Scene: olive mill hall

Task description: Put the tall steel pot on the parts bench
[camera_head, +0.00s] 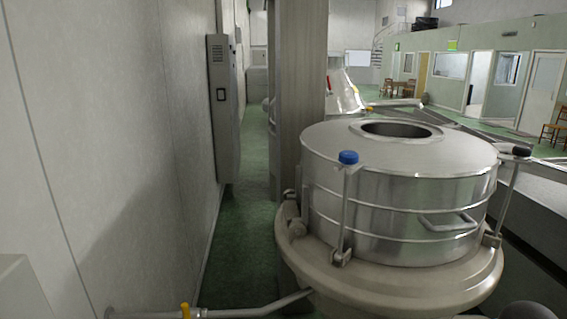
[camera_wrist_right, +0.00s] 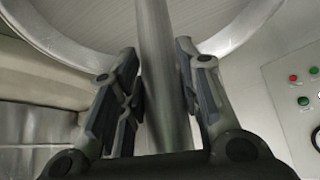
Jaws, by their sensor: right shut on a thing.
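In the right wrist view my right gripper (camera_wrist_right: 158,80) is shut on an upright round steel bar (camera_wrist_right: 158,50), which seems to be part of the tall steel pot. A wide round metal shape with a bright rim (camera_wrist_right: 240,28) fills the top of that view behind the bar. I cannot tell whether it belongs to the pot. In the head view neither gripper shows, and I cannot make out a whole pot or the parts bench.
A large round steel vat (camera_head: 395,205) with an open top hole stands close at the right. A grey wall cabinet (camera_head: 222,108) and a pillar (camera_head: 299,90) are behind. A green floor aisle (camera_head: 245,230) is clear. A button panel (camera_wrist_right: 298,100) is beside the right gripper.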

